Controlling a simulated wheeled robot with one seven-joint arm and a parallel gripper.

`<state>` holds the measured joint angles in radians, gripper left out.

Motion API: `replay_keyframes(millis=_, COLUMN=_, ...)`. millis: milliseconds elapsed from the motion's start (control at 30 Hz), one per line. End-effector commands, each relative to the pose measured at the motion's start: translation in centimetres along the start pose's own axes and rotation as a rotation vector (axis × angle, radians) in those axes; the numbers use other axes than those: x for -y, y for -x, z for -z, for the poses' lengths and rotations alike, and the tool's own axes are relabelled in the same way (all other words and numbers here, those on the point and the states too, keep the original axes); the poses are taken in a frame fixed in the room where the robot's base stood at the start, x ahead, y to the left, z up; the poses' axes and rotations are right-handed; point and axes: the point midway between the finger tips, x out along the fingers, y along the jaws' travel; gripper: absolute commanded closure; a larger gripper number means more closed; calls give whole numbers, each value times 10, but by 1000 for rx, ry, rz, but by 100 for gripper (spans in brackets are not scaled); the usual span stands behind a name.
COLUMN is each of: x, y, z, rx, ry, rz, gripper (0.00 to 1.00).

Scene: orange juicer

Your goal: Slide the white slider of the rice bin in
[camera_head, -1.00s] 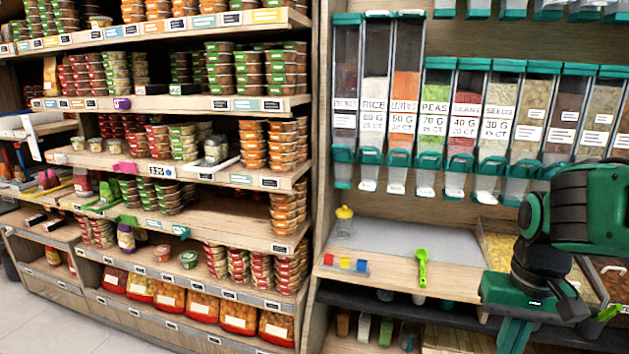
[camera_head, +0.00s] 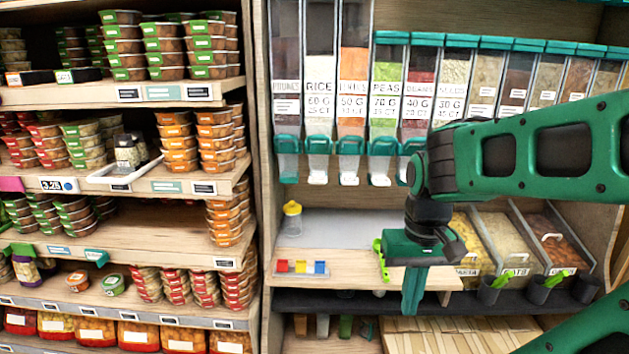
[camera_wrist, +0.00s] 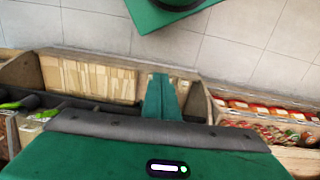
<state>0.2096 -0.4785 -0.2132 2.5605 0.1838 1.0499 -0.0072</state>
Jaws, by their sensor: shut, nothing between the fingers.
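The rice bin (camera_head: 320,45) is a clear dispenser labelled RICE, second from the left in the row on the back wall in the head view. Its green-topped spout (camera_head: 318,146) ends in a small white slider (camera_head: 317,177) at the bottom. My gripper (camera_head: 411,312) is to the right of the rice bin and well below it, pointing down in front of the counter edge. Its fingers are together and empty, apart from the slider. The wrist view shows the shut fingers (camera_wrist: 161,90) above the lower shelf and floor, with no bin in sight.
Neighbouring bins, lentils (camera_head: 353,60) and peas (camera_head: 387,90), hang close on the right. A yellow-lidded jar (camera_head: 292,219), coloured blocks (camera_head: 301,267) and a green scoop (camera_head: 381,259) are on the counter below. Shelves of packaged food (camera_head: 122,270) stand at the left. Space before the rice spout is clear.

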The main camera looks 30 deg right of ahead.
Motion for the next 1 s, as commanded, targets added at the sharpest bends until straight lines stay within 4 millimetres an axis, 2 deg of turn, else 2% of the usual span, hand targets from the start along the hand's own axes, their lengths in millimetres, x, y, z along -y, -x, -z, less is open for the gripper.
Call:
replay_keyframes(millis=67, x=-2, y=10, z=7, rx=-36, ry=-5, rz=1, gripper=100)
replay_keyframes(millis=167, x=8, y=26, z=47, rx=-102, ry=-8, rz=-18, gripper=100)
replay_keyframes(millis=267, x=28, y=53, z=110, rx=-210, ry=-8, rz=-37, gripper=100)
replay_keyframes(millis=300, x=39, y=65, z=138, rx=-260, ry=-7, rz=-43, gripper=100)
replay_keyframes(millis=400, x=71, y=96, z=204, rx=-386, ry=-7, rz=-46, gripper=100)
replay_keyframes(millis=500, x=107, y=123, z=259, rx=-498, ry=-4, rz=-38, gripper=100)
replay_keyframes(millis=600, x=139, y=144, z=299, rx=-586, ry=-1, rz=-23, gripper=100)
replay_keyframes(millis=700, x=161, y=158, z=324, rx=-644, ry=-1, rz=-10, gripper=100)
replay_keyframes(millis=800, x=173, y=165, z=337, rx=-674, ry=-1, rz=-2, gripper=100)
replay_keyframes(millis=900, x=176, y=164, z=344, rx=-684, ry=-3, rz=0, gripper=100)
replay_keyframes(millis=1000, x=174, y=154, z=352, rx=-681, ry=-6, rz=-2, gripper=100)
